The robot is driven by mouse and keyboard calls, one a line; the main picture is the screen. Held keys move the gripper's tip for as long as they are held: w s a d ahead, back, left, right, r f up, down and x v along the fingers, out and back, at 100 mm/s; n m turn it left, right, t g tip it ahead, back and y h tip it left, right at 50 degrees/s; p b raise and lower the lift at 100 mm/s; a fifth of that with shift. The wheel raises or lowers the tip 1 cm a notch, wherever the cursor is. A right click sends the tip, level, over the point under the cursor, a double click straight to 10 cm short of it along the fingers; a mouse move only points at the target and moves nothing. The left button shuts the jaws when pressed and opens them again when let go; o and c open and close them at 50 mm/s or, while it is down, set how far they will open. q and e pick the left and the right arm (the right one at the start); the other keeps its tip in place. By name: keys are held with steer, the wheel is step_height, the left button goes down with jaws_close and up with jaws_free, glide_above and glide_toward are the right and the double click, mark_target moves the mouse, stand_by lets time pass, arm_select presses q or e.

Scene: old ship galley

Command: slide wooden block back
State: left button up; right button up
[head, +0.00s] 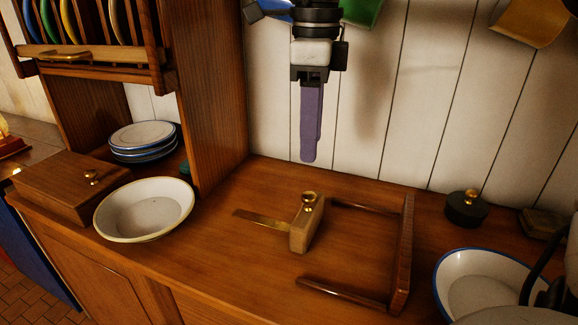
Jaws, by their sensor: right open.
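A light wooden block (301,236) with a brass knob (310,198) on top stands upright near the middle of the wooden counter. A flat brass strip (264,220) extends from it to the left. To its right is a dark wooden U-shaped frame (403,255), with two rails and its open side facing the block. My right gripper (309,156) hangs from the top, pointing down, its purple fingers almost in line with each other. It is open and empty, above and behind the block, not touching it. My left gripper is not in view.
A cream bowl (145,210), a wooden box (68,188) with a brass knob and stacked plates (142,140) stand left. A tall cabinet side panel (212,95) rises beside them. A black lidded pot (466,209) and a blue-rimmed basin (487,263) are right. The white plank wall (420,110) closes the back.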

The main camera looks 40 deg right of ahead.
mark_target(309, 194)
step_height(309, 194, down, 10)
steer(key=shift+s+f, duration=0.15)
stand_by(0.3)
steer(key=shift+b, duration=0.3)
jaws_close()
